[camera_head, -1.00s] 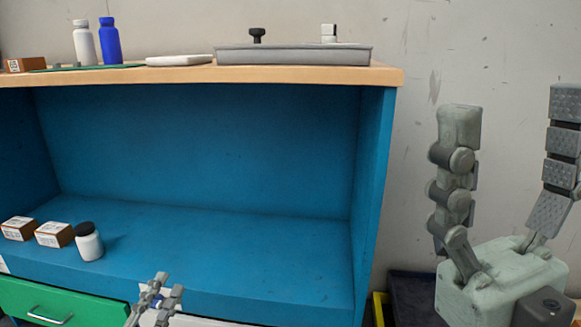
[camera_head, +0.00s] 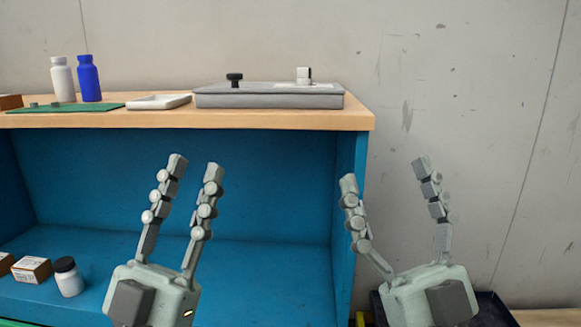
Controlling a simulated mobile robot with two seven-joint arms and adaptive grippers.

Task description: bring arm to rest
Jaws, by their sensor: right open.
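My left gripper (camera_head: 194,166) is raised in front of the blue shelf unit (camera_head: 270,190). Its two fingers point up and stand apart, with nothing between them. My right gripper (camera_head: 384,170) is raised at the right end of the unit, partly in front of the grey wall. Its fingers are spread wide and hold nothing. Both grippers are upright, side by side, and apart from each other. The lower part of each arm is out of view.
On the wooden top (camera_head: 355,118) stand a white bottle (camera_head: 63,80), a blue bottle (camera_head: 89,79), a white tray (camera_head: 160,102) and a grey flat case (camera_head: 270,97). A white jar (camera_head: 68,279) and a small box (camera_head: 32,270) sit on the lower shelf. The shelf's middle is clear.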

